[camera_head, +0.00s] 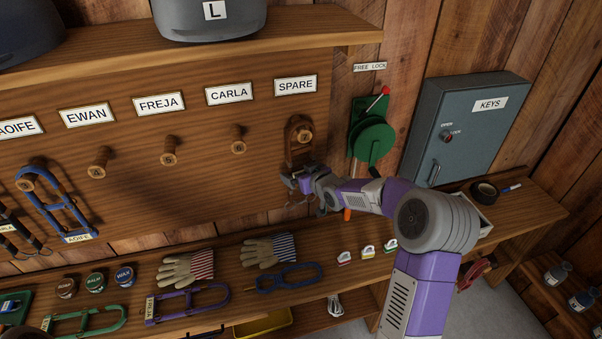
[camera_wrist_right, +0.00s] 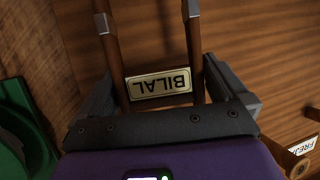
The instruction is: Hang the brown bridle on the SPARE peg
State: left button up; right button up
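The brown bridle (camera_head: 290,150) is a narrow loop at the SPARE peg (camera_head: 305,135), under the SPARE label (camera_head: 296,86). The peg's round end shows inside the loop's upper part. My right gripper (camera_head: 300,180) is at the loop's lower end. In the right wrist view the bridle's two straps (camera_wrist_right: 196,60) run between my right gripper's fingers (camera_wrist_right: 160,80), which sit against their outer sides. A BILAL tag (camera_wrist_right: 158,84) lies between the straps. Whether the loop rests on the peg is not clear. My left gripper is not in view.
Empty pegs stand left under CARLA (camera_head: 238,140), FREJA (camera_head: 169,150) and EWAN (camera_head: 98,165). A blue bridle (camera_head: 52,205) hangs further left. A green reel (camera_head: 374,140) and grey key cabinet (camera_head: 465,130) are close on the right. The bench (camera_head: 225,265) below holds gloves and bridles.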

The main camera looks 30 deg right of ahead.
jog(key=shift+f, duration=0.15)
jog(key=v, duration=0.8)
jog(key=s+a+f+m+g+y, duration=0.1)
jog(key=s+a+f+g+y, duration=0.2)
jog(key=a+f, duration=0.7)
jog(key=s+a+f+m+g, duration=0.1)
jog(key=s+a+f+g, duration=0.35)
jog(key=f, duration=1.05)
jog(key=s+a+f+g, duration=0.2)
jog(key=s+a+f, duration=0.2)
jog(key=s, duration=0.2)
jog(key=s+a+f+g+b, duration=0.1)
jog(key=s+a+f, duration=0.2)
jog(key=s, duration=0.4)
jog(key=s+a+f+m+g, duration=0.1)
jog(key=s+a+f+g, duration=0.1)
jog(key=s+a+f, duration=0.2)
jog(key=s+f, duration=0.1)
jog(key=s, duration=0.2)
jog(key=shift+a+g+y, duration=0.35)
jog(key=shift+y, duration=0.05)
